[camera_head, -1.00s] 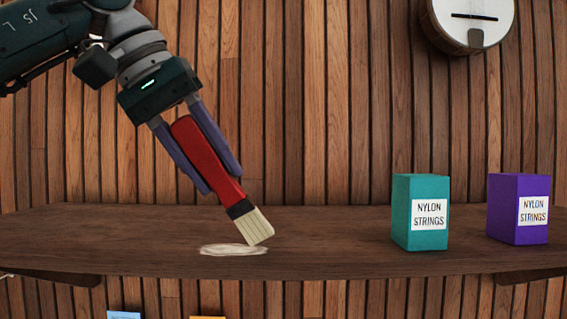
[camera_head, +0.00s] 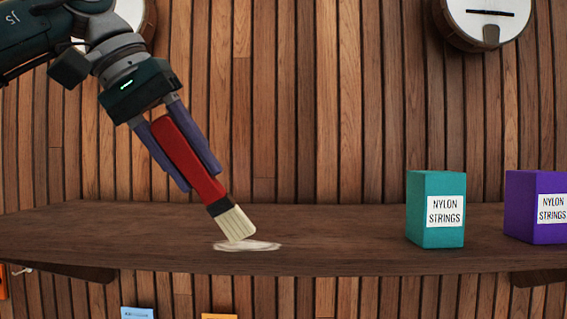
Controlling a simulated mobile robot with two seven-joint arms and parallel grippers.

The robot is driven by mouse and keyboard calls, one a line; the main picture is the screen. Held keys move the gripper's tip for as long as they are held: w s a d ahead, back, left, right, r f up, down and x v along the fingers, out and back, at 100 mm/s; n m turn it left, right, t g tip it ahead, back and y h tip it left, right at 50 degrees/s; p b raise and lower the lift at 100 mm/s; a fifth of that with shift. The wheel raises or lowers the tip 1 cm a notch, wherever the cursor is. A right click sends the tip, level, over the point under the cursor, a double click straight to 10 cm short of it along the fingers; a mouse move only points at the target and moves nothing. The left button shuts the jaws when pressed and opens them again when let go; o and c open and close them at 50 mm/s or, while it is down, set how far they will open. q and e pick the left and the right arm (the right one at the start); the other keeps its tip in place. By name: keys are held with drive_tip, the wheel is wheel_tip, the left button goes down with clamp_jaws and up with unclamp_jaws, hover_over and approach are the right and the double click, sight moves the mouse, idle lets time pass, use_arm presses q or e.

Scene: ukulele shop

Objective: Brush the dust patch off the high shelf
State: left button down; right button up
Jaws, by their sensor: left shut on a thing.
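The high shelf (camera_head: 340,250) is a dark wooden board across the view. The dust patch (camera_head: 255,247) is a pale, thin oval on it, left of the middle. My left gripper (camera_head: 196,176) is shut on a brush (camera_head: 190,155) with a red handle, a dark band and cream bristles. The brush is tilted, bristles down to the right. The bristle tips are at the left part of the dust patch and appear to touch it or hang just over it. My right gripper is not in view.
A teal nylon strings box (camera_head: 435,208) and a purple one (camera_head: 538,206) stand on the shelf's right. A round instrument (camera_head: 485,22) hangs on the slatted wall (camera_head: 290,100). The shelf between patch and teal box is clear.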

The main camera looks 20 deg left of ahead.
use_arm(q)
drive_tip(key=shift+d+f, duration=0.15)
drive_tip(key=shift+f, duration=0.1)
drive_tip(key=d, duration=0.2)
drive_tip(key=w+d+p, duration=0.1)
drive_tip(key=shift+d+r, duration=0.1)
drive_tip(key=shift+d, duration=0.3)
idle(1.0)
wheel_tip(320, 180, up, 6)
drive_tip(key=p, duration=0.5)
drive_tip(key=shift+w+r, duration=0.1)
drive_tip(key=shift+r, duration=0.05)
